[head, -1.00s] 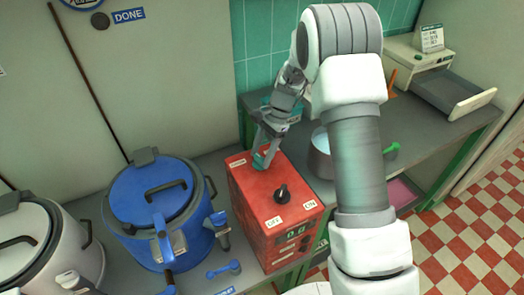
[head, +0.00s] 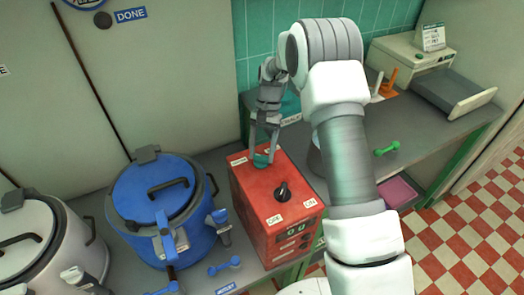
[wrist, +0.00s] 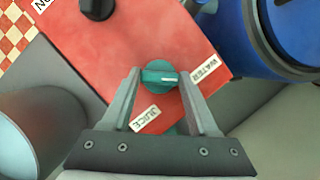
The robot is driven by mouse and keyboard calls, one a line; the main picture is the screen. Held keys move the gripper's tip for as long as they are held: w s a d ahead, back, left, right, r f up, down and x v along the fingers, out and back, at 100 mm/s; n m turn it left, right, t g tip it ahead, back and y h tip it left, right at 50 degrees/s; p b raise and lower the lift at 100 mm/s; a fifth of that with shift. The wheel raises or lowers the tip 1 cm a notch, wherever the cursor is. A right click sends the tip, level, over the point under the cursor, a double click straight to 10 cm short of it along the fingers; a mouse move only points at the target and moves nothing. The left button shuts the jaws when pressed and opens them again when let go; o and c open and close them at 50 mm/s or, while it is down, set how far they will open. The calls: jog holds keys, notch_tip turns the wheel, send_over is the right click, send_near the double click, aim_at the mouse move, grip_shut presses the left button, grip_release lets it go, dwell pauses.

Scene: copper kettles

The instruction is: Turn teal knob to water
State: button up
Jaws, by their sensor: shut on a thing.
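The teal knob (head: 261,161) is on the top of the red box (head: 250,197), near its back end. In the wrist view the teal knob (wrist: 158,78) sits between the two fingers of my gripper (wrist: 160,72), which is shut on it. Its white pointer mark points right, toward the WATER label (wrist: 205,74). The JUICE label (wrist: 145,118) lies below the knob in that view. In the head view my gripper (head: 264,163) reaches down onto the knob from above, and the fingers partly cover it.
A black knob (head: 282,191) with OFF and ON labels sits nearer the front of the box. A blue kettle (head: 155,210) stands close on the left, with a white kettle (head: 35,240) beyond. A green scoop (head: 387,149) lies on the right counter (head: 420,125).

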dwell(0.4)
jog(key=o, duration=1.4)
jog(key=v, duration=1.7)
jog(key=shift+a+r+p, duration=0.1)
jog(key=shift+r+p, duration=0.1)
jog(key=shift+p, duration=0.2)
